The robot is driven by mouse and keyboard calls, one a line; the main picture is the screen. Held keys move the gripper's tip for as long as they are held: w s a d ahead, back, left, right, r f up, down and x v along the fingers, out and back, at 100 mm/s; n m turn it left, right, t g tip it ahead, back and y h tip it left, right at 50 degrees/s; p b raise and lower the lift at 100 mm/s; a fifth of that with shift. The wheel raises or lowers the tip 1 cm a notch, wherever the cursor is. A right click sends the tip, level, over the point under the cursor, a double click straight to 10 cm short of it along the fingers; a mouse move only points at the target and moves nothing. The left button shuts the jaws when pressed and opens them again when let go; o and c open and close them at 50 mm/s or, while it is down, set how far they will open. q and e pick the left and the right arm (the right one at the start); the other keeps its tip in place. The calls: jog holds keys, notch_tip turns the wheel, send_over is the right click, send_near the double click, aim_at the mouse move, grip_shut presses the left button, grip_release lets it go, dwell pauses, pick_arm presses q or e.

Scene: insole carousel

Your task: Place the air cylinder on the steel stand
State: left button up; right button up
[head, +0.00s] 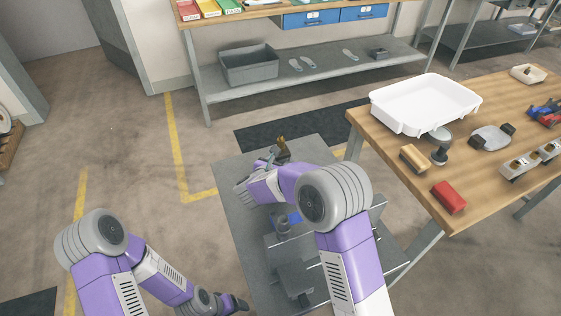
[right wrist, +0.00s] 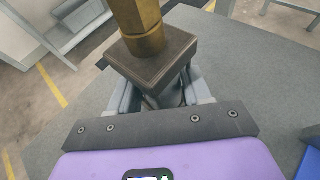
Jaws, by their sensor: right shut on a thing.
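My right gripper (head: 271,158) is shut on the air cylinder (head: 283,148), a piece with a brass-coloured hexagonal top and a dark square plate. In the right wrist view the air cylinder (right wrist: 150,45) stands up between the fingers (right wrist: 162,95), its lower part hidden by them. The steel stand (head: 238,205) appears to be the grey flat-topped one below my right arm. The gripper is over its far end; I cannot tell whether the cylinder touches the top. My left gripper (head: 236,304) is low at the bottom edge, its jaws unclear.
A blue piece with a grey round part (head: 284,224) and grey blocks sit nearer on the stand, partly hidden by my arm. A wooden table (head: 410,190) at the right holds a white tray (head: 425,104), a red block (head: 449,197) and other parts. A shelf bench stands behind.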

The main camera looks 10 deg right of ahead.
jog(key=o, duration=1.4)
jog(key=shift+c, duration=0.2)
jog(key=shift+s+a+r, duration=0.15)
jog(key=shift+r, duration=0.05)
jog(key=p+v, duration=0.2)
jog(key=v, duration=0.9)
jog(key=shift+s, duration=0.3)
jog(key=shift+a+r, duration=0.1)
